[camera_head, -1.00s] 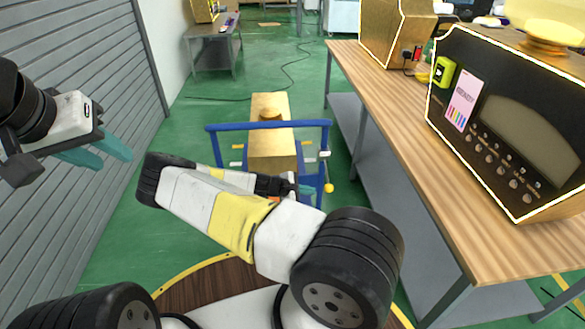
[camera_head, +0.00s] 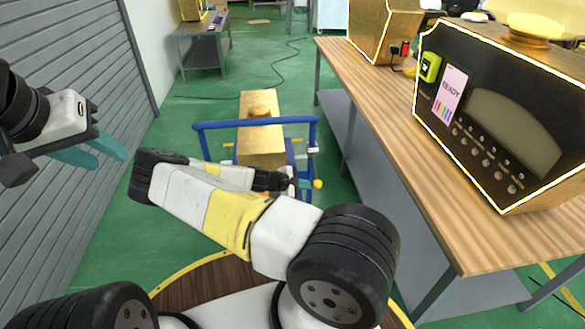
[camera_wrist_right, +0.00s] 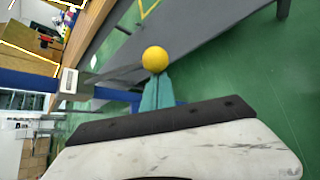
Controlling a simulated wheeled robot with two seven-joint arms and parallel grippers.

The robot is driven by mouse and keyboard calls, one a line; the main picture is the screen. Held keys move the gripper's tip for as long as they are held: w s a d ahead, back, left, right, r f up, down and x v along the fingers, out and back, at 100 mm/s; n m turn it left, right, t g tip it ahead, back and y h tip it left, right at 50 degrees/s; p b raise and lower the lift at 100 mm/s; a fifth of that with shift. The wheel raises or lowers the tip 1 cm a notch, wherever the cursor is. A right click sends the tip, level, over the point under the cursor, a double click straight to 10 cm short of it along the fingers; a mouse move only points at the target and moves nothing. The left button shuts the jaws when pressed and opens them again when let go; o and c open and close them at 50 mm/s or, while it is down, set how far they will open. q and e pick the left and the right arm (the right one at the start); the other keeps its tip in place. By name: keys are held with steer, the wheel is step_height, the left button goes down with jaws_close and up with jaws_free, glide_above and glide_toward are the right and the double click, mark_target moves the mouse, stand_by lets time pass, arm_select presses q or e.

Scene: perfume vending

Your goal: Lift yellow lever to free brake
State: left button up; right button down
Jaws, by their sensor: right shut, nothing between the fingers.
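The yellow lever shows as a round yellow knob (camera_head: 318,184) low on the right side of the blue-framed cart (camera_head: 262,123). In the right wrist view the yellow ball (camera_wrist_right: 155,59) sits right at the tips of my right gripper (camera_wrist_right: 157,82). Its teal fingers are shut together with nothing between them; I cannot tell whether they touch the ball. In the head view my right gripper (camera_head: 304,184) is just left of the knob. My left gripper (camera_head: 105,155) is empty at the far left, its teal fingers apart.
A gold box (camera_head: 261,142) rides on the cart. A wooden bench (camera_head: 425,180) stands to the right, with a black and gold machine (camera_head: 505,115) on it. A grey slatted shutter (camera_head: 60,200) lines the left. Green floor is open behind the cart.

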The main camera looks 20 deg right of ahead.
steer(key=shift+s+r, duration=0.1)
steer(key=shift+r, duration=0.05)
steer(key=r+n+g, duration=0.1)
steer(key=r, duration=0.1)
steer(key=s+r+g+y, duration=0.1)
steer(key=r+n+g, duration=0.1)
steer(key=r+g, duration=0.1)
steer(key=shift+s+a+r+n, duration=0.15)
steer(key=shift+r+n, duration=0.15)
step_height(320, 180, up, 4)
steer(key=shift+f+n+g+y, duration=0.15)
steer(key=shift+n+g+y, duration=0.25)
steer(key=shift+n+g, duration=0.3)
steer(key=shift+w, duration=0.2)
step_height(320, 180, down, 4)
steer(key=a, duration=0.2)
steer(key=v, duration=1)
steer(key=shift+w+d, duration=0.15)
steer(key=shift+w, duration=0.05)
